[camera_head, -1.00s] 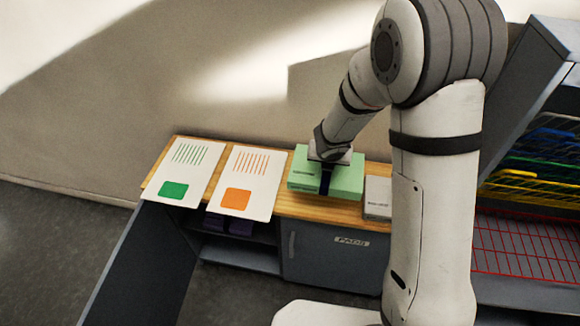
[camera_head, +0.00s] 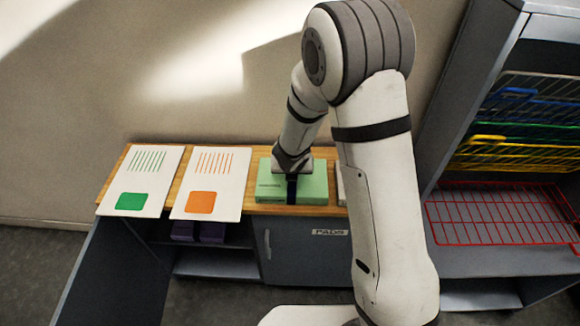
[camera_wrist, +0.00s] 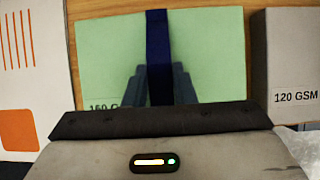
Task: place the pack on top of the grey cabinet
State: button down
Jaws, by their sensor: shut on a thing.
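The pack held is light green with a dark blue strap; it sits at the wooden top (camera_head: 255,207) of a low grey cabinet (camera_head: 305,262) marked PADS. My gripper (camera_head: 292,180) is over the green pack (camera_head: 315,188), shut on its strap. In the wrist view my gripper's fingers (camera_wrist: 160,85) pinch the strap (camera_wrist: 158,35) across the green pack (camera_wrist: 215,50), whose label is partly hidden by my gripper. I cannot tell whether the pack is raised off the wood. A taller grey cabinet (camera_head: 445,105) with wire racks stands to the right; its top is mostly out of view.
A grey pack (camera_wrist: 290,55) labelled 120 GSM lies just right of the green one. Two cards, green-printed (camera_head: 150,175) and orange-printed (camera_head: 217,175), lie left. A grey panel (camera_head: 110,270) juts forward at left. A red wire rack (camera_head: 500,215) sticks out at right.

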jog(key=shift+r, duration=0.1)
jog(key=c, duration=1.6)
grip_release()
jog(key=shift+f, duration=0.25)
jog(key=shift+c, duration=0.2)
jog(key=o, duration=0.4)
jog(key=shift+o, duration=0.2)
jog(key=shift+r, duration=0.1)
